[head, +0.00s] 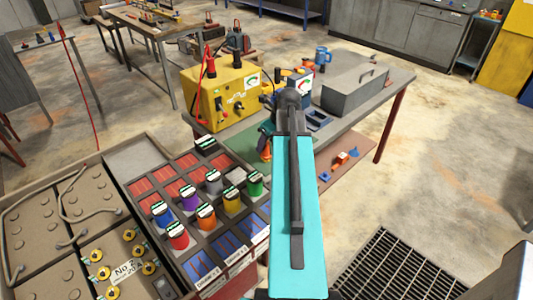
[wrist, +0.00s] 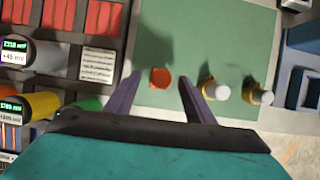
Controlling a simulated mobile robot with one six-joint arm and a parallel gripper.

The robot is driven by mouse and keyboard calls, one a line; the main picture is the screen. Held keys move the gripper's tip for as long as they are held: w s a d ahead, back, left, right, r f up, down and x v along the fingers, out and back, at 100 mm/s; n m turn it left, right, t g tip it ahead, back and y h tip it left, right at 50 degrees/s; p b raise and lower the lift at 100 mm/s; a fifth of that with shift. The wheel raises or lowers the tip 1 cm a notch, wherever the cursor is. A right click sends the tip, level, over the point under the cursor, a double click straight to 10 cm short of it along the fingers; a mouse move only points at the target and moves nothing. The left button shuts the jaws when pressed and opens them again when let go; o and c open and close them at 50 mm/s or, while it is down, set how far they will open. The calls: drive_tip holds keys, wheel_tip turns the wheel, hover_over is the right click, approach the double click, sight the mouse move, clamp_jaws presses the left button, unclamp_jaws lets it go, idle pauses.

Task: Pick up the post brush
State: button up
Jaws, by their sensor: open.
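In the wrist view, a round orange-topped object (wrist: 160,78) stands on a green mat (wrist: 165,35), seen from above. It may be the post brush, but I cannot tell for sure. My gripper (wrist: 156,84) is open, its two dark purple fingers on either side of the orange object in the picture. Whether they touch it, and how far above it they are, I cannot tell. In the head view, my arm hides much of the mat (head: 240,143).
A tray of coloured cylinders (head: 206,212) and red and blue packs lies left of my arm. A yellow meter box (head: 222,97) and a grey case (head: 354,88) stand on the bench behind. A floor grate (head: 385,270) is at lower right.

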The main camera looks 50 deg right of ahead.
drive_tip(key=shift+w+f, duration=0.2)
drive_tip(key=shift+f, duration=0.2)
drive_tip(key=shift+f, duration=0.15)
drive_tip(key=shift+p+x, duration=0.8)
drive_tip(key=shift+x, duration=0.4)
drive_tip(key=shift+p+x, duration=0.35)
drive_tip(key=shift+x, duration=0.9)
drive_tip(key=shift+w+d, duration=0.1)
drive_tip(key=shift+w, duration=0.05)
drive_tip(key=c, duration=1.1)
drive_tip(key=shift+r, duration=0.25)
drive_tip(key=shift+c, duration=0.2)
drive_tip(key=shift+r+b, duration=1.35)
drive_tip(key=shift+r, duration=3.45)
